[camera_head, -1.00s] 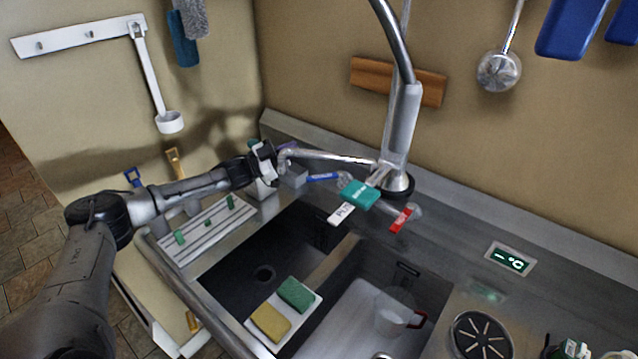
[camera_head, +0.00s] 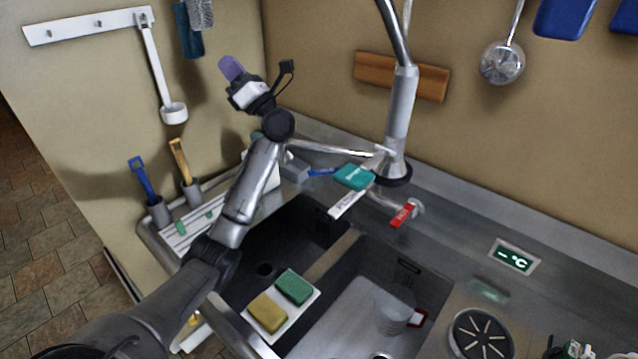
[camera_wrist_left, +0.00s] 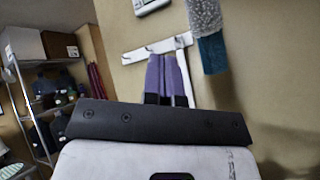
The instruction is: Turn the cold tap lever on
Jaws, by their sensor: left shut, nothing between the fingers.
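The blue cold tap lever (camera_head: 322,172) sits at the back of the sink, left of the tap column (camera_head: 400,120). It lies roughly level, below the metal spout pipe (camera_head: 335,149). The red lever (camera_head: 402,215) is on the right side of the tap. My left gripper (camera_head: 231,68) is raised in front of the wall, well above and left of the blue lever, touching nothing. Its purple fingers are together and empty; they also show in the left wrist view (camera_wrist_left: 166,76). My right gripper is out of view.
A teal tag (camera_head: 353,177) and a white tag hang by the tap, between the levers. A sponge tray (camera_head: 283,322) is at the sink's front edge, and a clear jug (camera_head: 392,312) is in the right basin. A wall rail (camera_head: 85,27) is left of my gripper.

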